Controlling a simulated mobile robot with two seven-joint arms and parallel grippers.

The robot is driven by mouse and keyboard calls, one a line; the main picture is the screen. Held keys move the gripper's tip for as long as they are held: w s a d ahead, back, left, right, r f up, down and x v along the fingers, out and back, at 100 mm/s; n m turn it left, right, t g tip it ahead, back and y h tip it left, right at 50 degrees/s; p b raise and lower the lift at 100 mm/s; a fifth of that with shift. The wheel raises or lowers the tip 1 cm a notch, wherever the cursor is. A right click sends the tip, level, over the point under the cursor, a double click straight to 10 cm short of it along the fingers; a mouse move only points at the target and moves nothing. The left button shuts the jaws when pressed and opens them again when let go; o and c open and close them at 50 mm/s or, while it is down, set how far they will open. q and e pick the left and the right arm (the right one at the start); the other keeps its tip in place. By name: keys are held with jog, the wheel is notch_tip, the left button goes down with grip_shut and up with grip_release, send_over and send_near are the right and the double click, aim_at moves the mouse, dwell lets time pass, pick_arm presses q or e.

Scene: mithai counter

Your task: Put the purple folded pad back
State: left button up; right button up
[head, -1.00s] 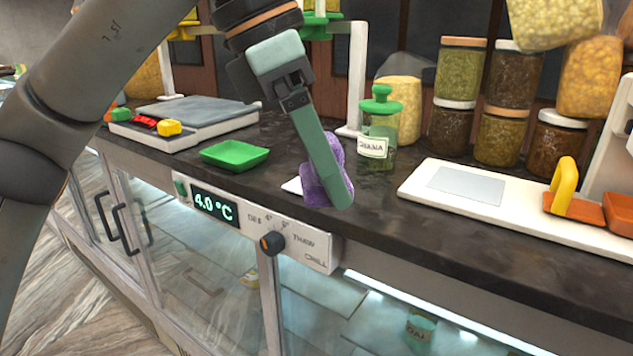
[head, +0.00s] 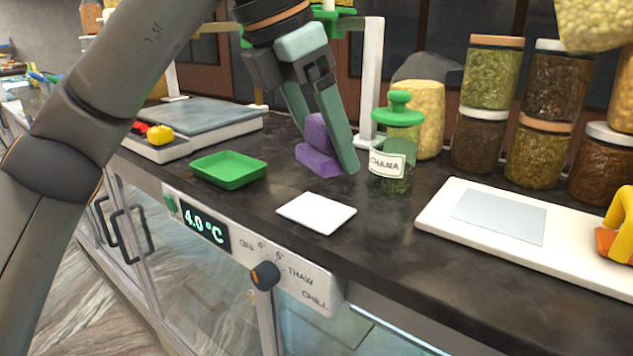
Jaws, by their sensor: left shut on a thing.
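The purple folded pad (head: 317,160) is in the head view, near the middle of the dark counter. My left gripper (head: 328,150) is shut on it from above, and one green finger covers its right side. The pad is low, at or just above the counter; I cannot tell whether it touches. A flat white square (head: 316,213) lies bare on the counter in front of the pad, nearer the front edge. My right gripper is not in view.
A green tray (head: 228,169) stands left of the pad. A green-lidded jar labelled CHANA (head: 394,145) stands close on its right. A white board (head: 535,240) lies at the right, with stacked jars (head: 490,95) behind. The counter around the white square is clear.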

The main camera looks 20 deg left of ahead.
pick_arm(q)
send_over(326, 206)
jog(key=s, duration=0.2)
jog(key=f, duration=0.2)
jog(key=a+f, duration=0.1)
jog(key=f, duration=0.1)
jog(key=shift+w+f, duration=0.15)
jog(key=f, duration=0.3)
jog(key=shift+w+f, duration=0.2)
jog(key=shift+f, duration=0.05)
jog(key=shift+f, duration=0.1)
jog(key=o, duration=1.1)
jog(key=shift+o, duration=0.2)
